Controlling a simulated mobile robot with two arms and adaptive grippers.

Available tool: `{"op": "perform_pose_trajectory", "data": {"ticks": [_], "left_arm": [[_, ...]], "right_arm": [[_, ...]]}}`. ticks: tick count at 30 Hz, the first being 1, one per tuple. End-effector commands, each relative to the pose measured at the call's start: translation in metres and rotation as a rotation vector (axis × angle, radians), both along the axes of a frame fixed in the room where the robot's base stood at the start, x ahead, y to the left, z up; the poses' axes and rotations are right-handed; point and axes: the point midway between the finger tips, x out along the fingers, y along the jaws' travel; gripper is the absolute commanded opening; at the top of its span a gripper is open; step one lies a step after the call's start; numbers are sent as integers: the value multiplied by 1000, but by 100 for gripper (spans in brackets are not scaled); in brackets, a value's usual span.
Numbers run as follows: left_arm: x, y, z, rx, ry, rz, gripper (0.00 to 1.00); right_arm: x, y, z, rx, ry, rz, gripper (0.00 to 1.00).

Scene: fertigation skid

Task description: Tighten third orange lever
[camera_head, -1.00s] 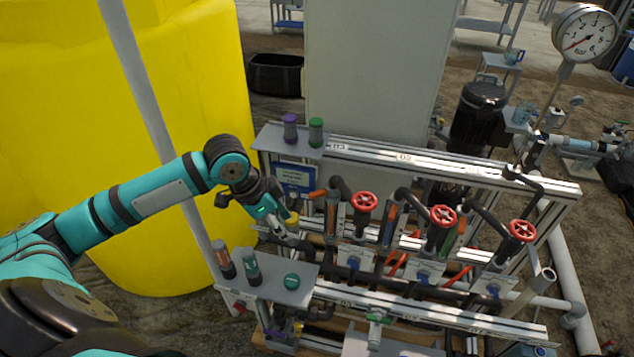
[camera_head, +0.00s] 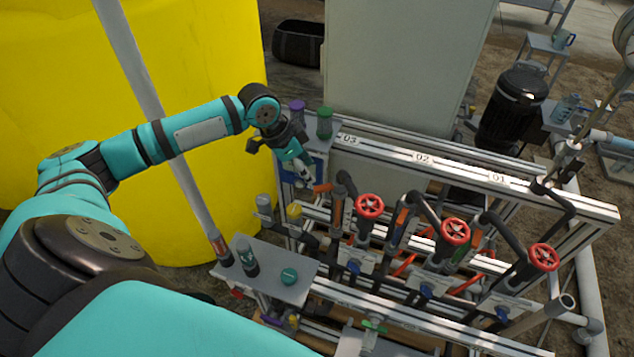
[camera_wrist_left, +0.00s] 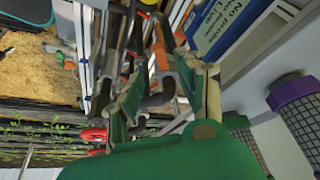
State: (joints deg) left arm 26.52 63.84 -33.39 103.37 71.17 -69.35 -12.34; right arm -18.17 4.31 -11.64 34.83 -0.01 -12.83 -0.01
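An orange lever (camera_head: 323,187) sticks out to the left from the dark piping under the 03 label. More orange parts show on the middle (camera_head: 401,216) and right (camera_head: 461,242) stations. My left gripper (camera_head: 305,176) is just above and left of the 03 lever, in front of the blue sign. In the left wrist view, the fingers of my left gripper (camera_wrist_left: 165,100) are spread apart, with dark piping visible beyond and nothing clearly held. Whether a finger touches the lever cannot be told. My right gripper is out of view.
Red handwheels (camera_head: 369,206) stand along the front of the skid. Purple (camera_head: 297,112) and green (camera_head: 324,122) capped cylinders stand on the upper shelf beside the gripper. A lower grey shelf (camera_head: 270,262) holds bottles. A yellow tank (camera_head: 60,100) is behind my arm.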

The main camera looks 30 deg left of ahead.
Motion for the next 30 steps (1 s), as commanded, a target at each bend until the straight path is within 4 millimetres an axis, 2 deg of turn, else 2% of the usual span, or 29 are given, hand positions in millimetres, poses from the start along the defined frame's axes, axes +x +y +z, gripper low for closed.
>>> {"op": "perform_pose_trajectory", "data": {"ticks": [3, 7, 15, 20, 24, 30], "left_arm": [[7, -7, -24, -2, 3, 0, 38], [15, -13, -46, -1, 2, 0, 38], [22, -18, -69, 0, 0, -1, 38], [23, -18, -71, 1, -1, -1, 38], [23, -18, -71, 1, -1, -1, 38], [23, -18, -71, 1, -1, -1, 12]], "right_arm": [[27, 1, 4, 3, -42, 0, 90], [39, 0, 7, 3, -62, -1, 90], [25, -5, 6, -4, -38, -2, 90], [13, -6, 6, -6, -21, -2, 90], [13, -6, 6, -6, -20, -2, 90], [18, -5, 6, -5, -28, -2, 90]]}}
